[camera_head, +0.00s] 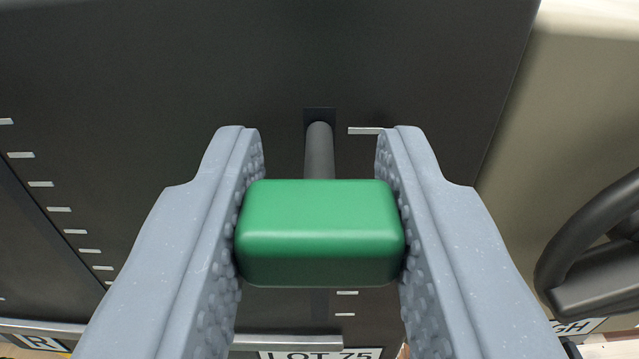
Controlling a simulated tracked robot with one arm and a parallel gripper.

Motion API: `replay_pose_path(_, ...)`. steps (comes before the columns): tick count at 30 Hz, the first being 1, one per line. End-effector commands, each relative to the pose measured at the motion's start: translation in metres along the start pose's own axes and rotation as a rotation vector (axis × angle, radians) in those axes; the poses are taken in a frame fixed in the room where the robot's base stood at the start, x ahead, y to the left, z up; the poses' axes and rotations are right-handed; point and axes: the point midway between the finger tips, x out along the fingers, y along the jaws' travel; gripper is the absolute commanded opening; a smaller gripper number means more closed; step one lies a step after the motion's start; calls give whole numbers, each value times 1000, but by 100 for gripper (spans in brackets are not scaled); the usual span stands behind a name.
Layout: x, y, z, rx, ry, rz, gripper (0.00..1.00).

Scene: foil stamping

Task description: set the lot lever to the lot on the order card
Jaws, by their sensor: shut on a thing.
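The lot lever has a green block handle (320,232) on a dark grey rod (319,150) that comes out of a slot in a dark panel. My gripper (320,220) is shut on the green handle, one grey finger against each side. A white tick mark (364,131) lies right of the rod near its top. More ticks (346,293) show below the handle. A label reading "LOT 75" (319,354) is cut off at the bottom edge. The handle and fingers hide the middle of the slot and scale. The order card is not in view.
Another column of white ticks (60,209) runs down the panel (420,60) at left, with a label "R" (42,342) below it. A black handwheel (600,250) stands at right, near a partly hidden label ending in "GH" (577,327).

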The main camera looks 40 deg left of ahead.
Motion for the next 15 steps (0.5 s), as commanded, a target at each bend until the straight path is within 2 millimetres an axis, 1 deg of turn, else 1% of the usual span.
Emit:
replay_pose_path(1,-2,2,-5,0,3,5,0)
replay_pose_path(10,-2,1,-7,-2,10,5,0)
replay_pose_path(11,-2,1,-7,-3,10,5,34)
replay_pose_path(12,-2,1,-7,-3,11,6,45)
replay_pose_path(13,-2,1,-7,-2,10,5,51)
replay_pose_path(15,-2,0,-6,-2,8,4,51)
